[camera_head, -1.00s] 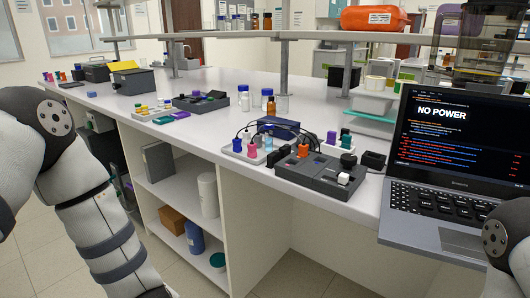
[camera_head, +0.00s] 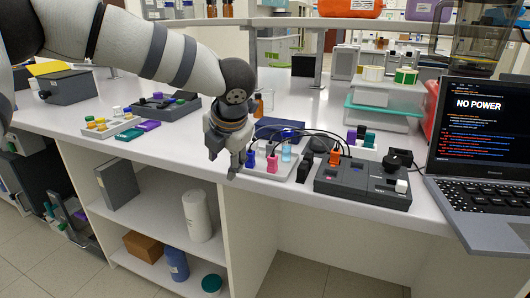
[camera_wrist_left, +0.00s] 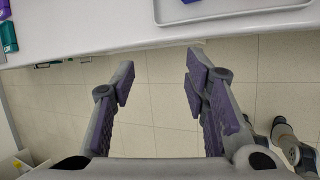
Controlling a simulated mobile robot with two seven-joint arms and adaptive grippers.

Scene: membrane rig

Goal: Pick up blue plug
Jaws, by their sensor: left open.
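The blue plug (camera_head: 250,160) stands upright at the left end of a small white tray (camera_head: 272,175) near the bench's front edge, beside a pink plug (camera_head: 272,164) and a light-blue one (camera_head: 287,152). My left gripper (camera_head: 225,167) is just left of the blue plug, pointing down at the bench edge and apart from the plug. In the left wrist view its jaws (camera_wrist_left: 160,66) are open and empty, with floor between them. A bit of blue (camera_wrist_left: 189,1) shows on the tray at the top edge there. My right gripper is not in view.
A dark module (camera_head: 362,185) with an orange plug (camera_head: 335,157) sits right of the tray, with black cables arching above. A laptop (camera_head: 470,150) stands at the right. Coloured blocks and a dark holder (camera_head: 165,106) lie to the left. The front bench strip left of the gripper is clear.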

